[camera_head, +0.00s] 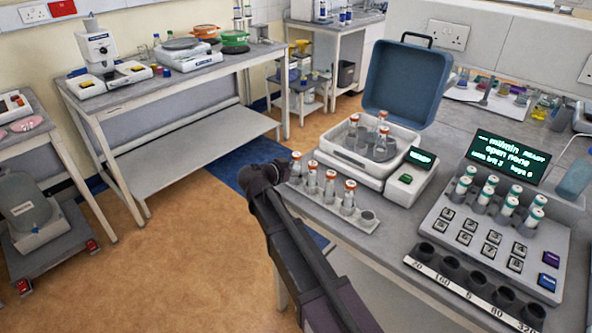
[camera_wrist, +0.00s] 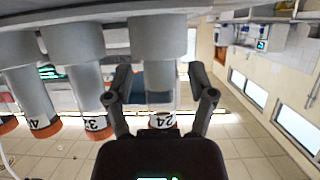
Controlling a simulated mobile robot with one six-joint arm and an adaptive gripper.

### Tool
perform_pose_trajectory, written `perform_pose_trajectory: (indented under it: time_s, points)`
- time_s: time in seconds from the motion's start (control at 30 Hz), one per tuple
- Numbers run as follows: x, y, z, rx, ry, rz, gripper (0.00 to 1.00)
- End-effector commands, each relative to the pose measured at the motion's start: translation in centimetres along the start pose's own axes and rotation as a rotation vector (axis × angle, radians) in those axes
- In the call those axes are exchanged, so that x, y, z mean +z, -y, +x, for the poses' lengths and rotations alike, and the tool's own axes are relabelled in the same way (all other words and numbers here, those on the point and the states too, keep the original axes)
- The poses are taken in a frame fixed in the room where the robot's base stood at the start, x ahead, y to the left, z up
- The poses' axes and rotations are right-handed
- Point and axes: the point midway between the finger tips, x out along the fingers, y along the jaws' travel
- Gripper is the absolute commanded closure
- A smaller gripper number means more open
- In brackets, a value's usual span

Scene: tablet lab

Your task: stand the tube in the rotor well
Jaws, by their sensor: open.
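A white rack (camera_head: 318,200) at the bench edge holds several clear tubes with orange caps; its near-end well (camera_head: 368,217) is empty. My gripper (camera_head: 284,172) is at the rack's far left end, beside the end tube (camera_head: 296,168). In the wrist view, which is upside down, my open fingers (camera_wrist: 160,95) stand on either side of a tube marked 24 (camera_wrist: 159,85), with gaps showing. Tubes marked 32 (camera_wrist: 88,92) and another partly readable one (camera_wrist: 33,95) stand beside it. The centrifuge (camera_head: 345,160) is open, its grey rotor (camera_head: 366,147) holding a few orange-capped tubes; its wells are hard to make out.
The centrifuge's blue lid (camera_head: 405,82) stands raised behind the rotor. A keypad unit (camera_head: 490,235) with teal-capped tubes and a screen is on the right, with a strip of dark wells (camera_head: 478,283) in front. Open floor lies left of the bench.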

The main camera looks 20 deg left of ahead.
Motion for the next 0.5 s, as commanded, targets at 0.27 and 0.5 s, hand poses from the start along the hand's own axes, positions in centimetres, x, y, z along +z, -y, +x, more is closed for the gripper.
perform_pose_trajectory:
  time_s: [0.27, 0.5]
  points:
    - [0.0, 0.0, -0.9, -0.002, 0.000, -0.001, 0.29]
    - [-0.2, 0.1, -3.8, -0.003, 0.000, -0.002, 0.29]
